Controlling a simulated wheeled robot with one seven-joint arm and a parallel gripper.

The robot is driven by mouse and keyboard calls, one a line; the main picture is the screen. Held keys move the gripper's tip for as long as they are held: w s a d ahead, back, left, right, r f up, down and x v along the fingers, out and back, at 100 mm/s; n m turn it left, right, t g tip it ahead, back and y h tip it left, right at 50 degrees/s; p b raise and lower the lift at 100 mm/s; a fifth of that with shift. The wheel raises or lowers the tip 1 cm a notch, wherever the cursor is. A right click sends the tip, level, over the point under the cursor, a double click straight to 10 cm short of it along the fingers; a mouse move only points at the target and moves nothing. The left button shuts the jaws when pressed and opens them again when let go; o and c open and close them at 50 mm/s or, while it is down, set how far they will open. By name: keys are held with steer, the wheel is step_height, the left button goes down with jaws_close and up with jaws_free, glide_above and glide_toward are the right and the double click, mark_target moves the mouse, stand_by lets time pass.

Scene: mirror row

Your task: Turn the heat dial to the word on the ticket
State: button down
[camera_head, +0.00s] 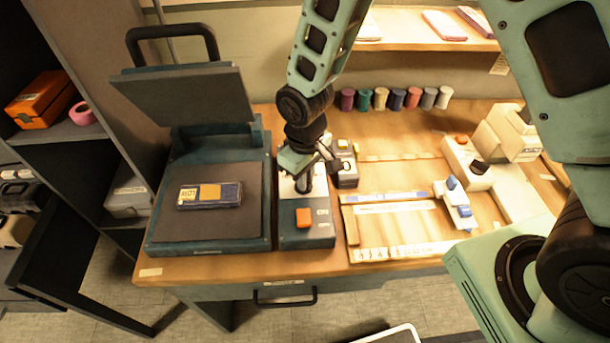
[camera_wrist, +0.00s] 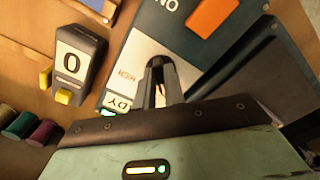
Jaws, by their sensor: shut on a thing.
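The control box (camera_head: 307,238) stands right of the heat press, with a pale dial plate (camera_wrist: 146,48) on top. My gripper (camera_head: 304,182) points down over this plate and is shut on the heat dial, which its fingers mostly hide. In the wrist view my gripper's fingers (camera_wrist: 158,88) are close together there.
The heat press (camera_head: 160,220) is open, its upper plate (camera_head: 185,95) raised. An orange button (camera_head: 303,217) sits on the control box's front. Thread spools (camera_head: 397,99) line the back. A blue-handled tool (camera_head: 455,205) lies right.

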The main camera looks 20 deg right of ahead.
steer(key=c, duration=1.5)
jaws_free()
steer(key=shift+r, duration=0.1)
step_height(320, 180, up, 17)
steer(key=shift+r+b, duration=0.15)
steer(key=shift+b, duration=0.5)
steer(key=shift+n+y, duration=0.3)
steer(key=shift+n, duration=0.1)
steer(key=s, duration=0.6)
steer(key=s+d, duration=0.1)
steer(key=s, duration=0.6)
steer(key=s+d+r, duration=0.1)
steer(key=s, duration=0.5)
steer(key=shift+s+d+r, duration=0.1)
steer(key=shift+s, duration=0.15)
